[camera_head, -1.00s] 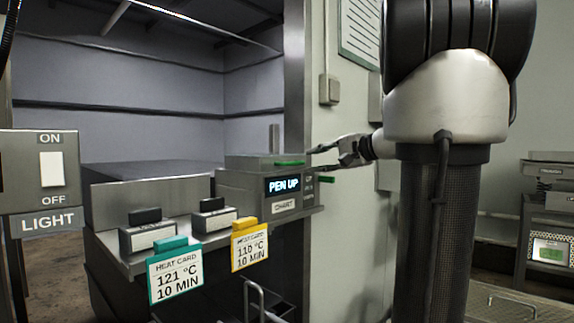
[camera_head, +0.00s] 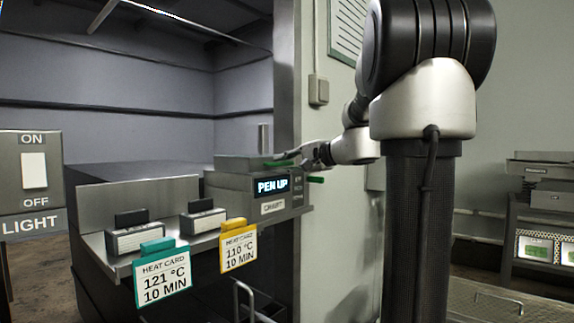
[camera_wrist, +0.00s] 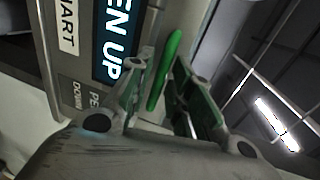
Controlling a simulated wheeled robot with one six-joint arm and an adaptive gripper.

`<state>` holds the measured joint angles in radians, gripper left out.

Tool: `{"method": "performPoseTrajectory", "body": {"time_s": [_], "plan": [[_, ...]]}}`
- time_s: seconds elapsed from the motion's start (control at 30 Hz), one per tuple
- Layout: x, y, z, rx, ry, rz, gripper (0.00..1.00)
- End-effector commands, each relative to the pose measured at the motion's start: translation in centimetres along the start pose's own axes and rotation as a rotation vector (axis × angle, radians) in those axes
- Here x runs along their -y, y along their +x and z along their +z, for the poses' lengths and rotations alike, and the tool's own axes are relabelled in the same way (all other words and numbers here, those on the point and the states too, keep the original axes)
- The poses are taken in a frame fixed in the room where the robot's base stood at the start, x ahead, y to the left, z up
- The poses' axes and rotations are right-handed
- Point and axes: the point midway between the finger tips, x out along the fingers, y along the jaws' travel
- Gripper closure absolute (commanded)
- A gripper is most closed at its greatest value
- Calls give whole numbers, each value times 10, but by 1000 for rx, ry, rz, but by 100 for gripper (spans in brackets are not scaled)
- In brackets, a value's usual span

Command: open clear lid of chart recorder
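The chart recorder (camera_head: 226,182) is a grey box with a lit "PEN UP" display and a "CHART" label. Its lid (camera_head: 238,161) lies flat on top and looks closed. A green handle strip (camera_head: 280,164) runs along the lid's right front edge; it also shows in the wrist view (camera_wrist: 165,70). My gripper (camera_head: 292,157) is at this strip, coming from the right. In the wrist view my gripper (camera_wrist: 163,82) has its fingers apart, one on each side of the green strip. Whether they touch it, I cannot tell.
A second green tab (camera_head: 316,180) sticks out at the recorder's right side. Teal (camera_head: 163,277) and yellow (camera_head: 238,247) heat cards hang on the shelf front, left of the recorder. A light switch panel (camera_head: 30,185) is at far left. A wall box (camera_head: 318,90) is above my gripper.

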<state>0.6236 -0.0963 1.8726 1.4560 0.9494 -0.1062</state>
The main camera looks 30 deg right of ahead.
Motion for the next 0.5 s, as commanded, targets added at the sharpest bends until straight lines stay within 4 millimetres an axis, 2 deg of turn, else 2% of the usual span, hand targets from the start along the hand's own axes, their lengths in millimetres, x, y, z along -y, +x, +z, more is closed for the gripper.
{"method": "performPoseTrajectory", "body": {"time_s": [0.03, 0.07, 0.1, 0.5], "plan": [[0, 0, 0, 0, 0, 0, 94], [0, 0, 0, 0, 0, 0, 99], [0, 0, 0, 0, 0, 0, 100], [6, 0, 1, 7, -2, 25, 100]]}}
